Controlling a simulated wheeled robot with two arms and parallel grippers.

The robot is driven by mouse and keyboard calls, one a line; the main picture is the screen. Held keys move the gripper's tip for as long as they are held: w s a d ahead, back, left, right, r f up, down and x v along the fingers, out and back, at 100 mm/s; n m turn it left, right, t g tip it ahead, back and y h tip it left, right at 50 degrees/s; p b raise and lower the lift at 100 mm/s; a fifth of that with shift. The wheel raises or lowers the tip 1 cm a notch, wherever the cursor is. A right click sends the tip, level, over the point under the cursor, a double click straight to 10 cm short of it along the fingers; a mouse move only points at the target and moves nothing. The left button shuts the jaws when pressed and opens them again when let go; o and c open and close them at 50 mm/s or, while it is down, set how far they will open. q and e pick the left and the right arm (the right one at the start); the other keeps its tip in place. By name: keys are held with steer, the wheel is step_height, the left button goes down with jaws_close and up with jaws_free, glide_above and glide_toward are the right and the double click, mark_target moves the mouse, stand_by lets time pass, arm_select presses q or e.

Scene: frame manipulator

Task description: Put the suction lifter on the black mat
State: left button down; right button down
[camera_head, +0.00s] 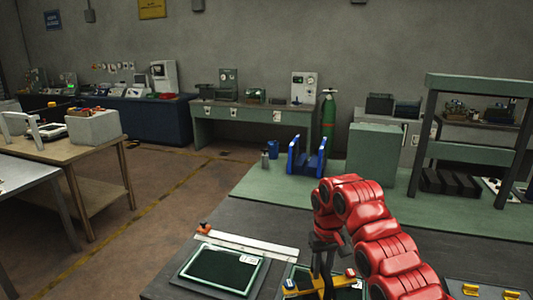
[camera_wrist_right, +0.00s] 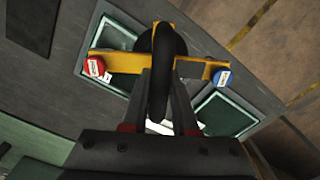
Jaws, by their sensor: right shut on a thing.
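The suction lifter (camera_head: 318,290) is a yellow bar with a red and a blue end piece and a black loop handle. My right gripper (camera_head: 323,243) is shut on it from above. In the right wrist view the lifter (camera_wrist_right: 113,62) lies across between the fingers (camera_wrist_right: 160,95), with its handle in front. A flat black panel with a pale green rim (camera_head: 222,268), which may be the black mat, lies left of the lifter. A second green-rimmed panel (camera_wrist_right: 128,83) is partly hidden under the lifter. I cannot tell whether the lifter touches it. My left gripper is out of view.
A white straightedge strip (camera_head: 248,243) with an orange end lies behind the panels on the dark table. A blue stand (camera_head: 306,160) and a green box (camera_head: 372,153) stand on the green surface behind. Yellow-marked cases (camera_head: 480,290) are at the front right.

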steer(key=shift+w+d+r+m, duration=0.15)
steer(key=shift+w+d+m, duration=0.05)
steer(key=shift+d+m, duration=0.4)
steer(key=shift+w+d+r+m, duration=0.15)
steer(key=shift+w+d+m, duration=0.05)
steer(key=shift+d+m, duration=0.4)
steer(key=shift+w+r, duration=0.3)
steer(key=shift+w, duration=0.55)
steer(key=shift+w+d+r, duration=0.1)
steer(key=shift+w+r, duration=0.2)
steer(key=shift+w, duration=0.3)
steer(key=shift+w+r, duration=0.15)
steer(key=shift+w, duration=0.05)
steer(key=shift+s, duration=0.2)
steer(key=shift+w+d+r, duration=0.1)
steer(key=shift+d, duration=0.1)
